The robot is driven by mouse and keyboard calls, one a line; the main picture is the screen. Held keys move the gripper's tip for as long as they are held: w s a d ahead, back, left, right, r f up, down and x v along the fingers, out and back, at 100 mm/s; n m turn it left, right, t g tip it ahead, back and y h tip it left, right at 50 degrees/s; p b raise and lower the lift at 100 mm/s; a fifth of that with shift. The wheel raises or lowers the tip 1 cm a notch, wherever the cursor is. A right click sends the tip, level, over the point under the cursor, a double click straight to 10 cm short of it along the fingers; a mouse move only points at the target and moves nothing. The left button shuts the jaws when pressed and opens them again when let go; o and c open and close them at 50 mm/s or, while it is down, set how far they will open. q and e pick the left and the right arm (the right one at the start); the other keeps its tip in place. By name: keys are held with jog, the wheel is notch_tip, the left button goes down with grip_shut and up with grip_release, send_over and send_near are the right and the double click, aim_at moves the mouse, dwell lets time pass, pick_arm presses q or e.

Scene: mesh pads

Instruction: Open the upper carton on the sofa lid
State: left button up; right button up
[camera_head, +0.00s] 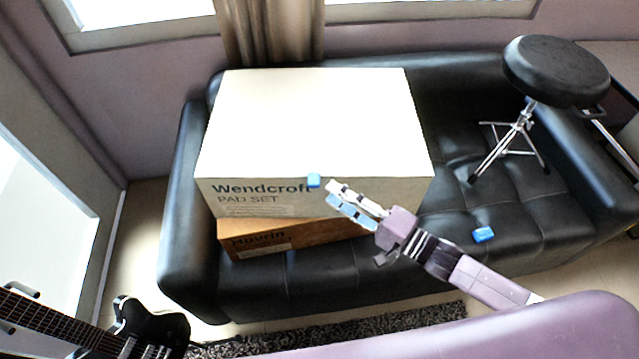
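The upper carton (315,115) is a large pale box marked "Wendcroft PAD SET", with its closed top facing up. A small blue tab (314,181) is at the upper carton's front top edge. My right gripper (331,192) is in front of that carton's front face, its fingertips just right of and below the tab. Its fingers look apart, with nothing seen between them; I cannot tell whether they touch the carton. My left gripper is not in view.
A black drum stool (557,70) stands on the sofa's right part. A small blue block (483,235) lies on the seat to the right of my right gripper. A black guitar (150,328) is at the lower left, beside a dark rug (400,325).

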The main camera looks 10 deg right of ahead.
aim_at(319, 183)
jog(key=x, duration=0.5)
jog(key=shift+w+a, duration=0.2)
jog(key=shift+w, duration=0.05)
jog(key=shift+f, duration=0.1)
grip_shut()
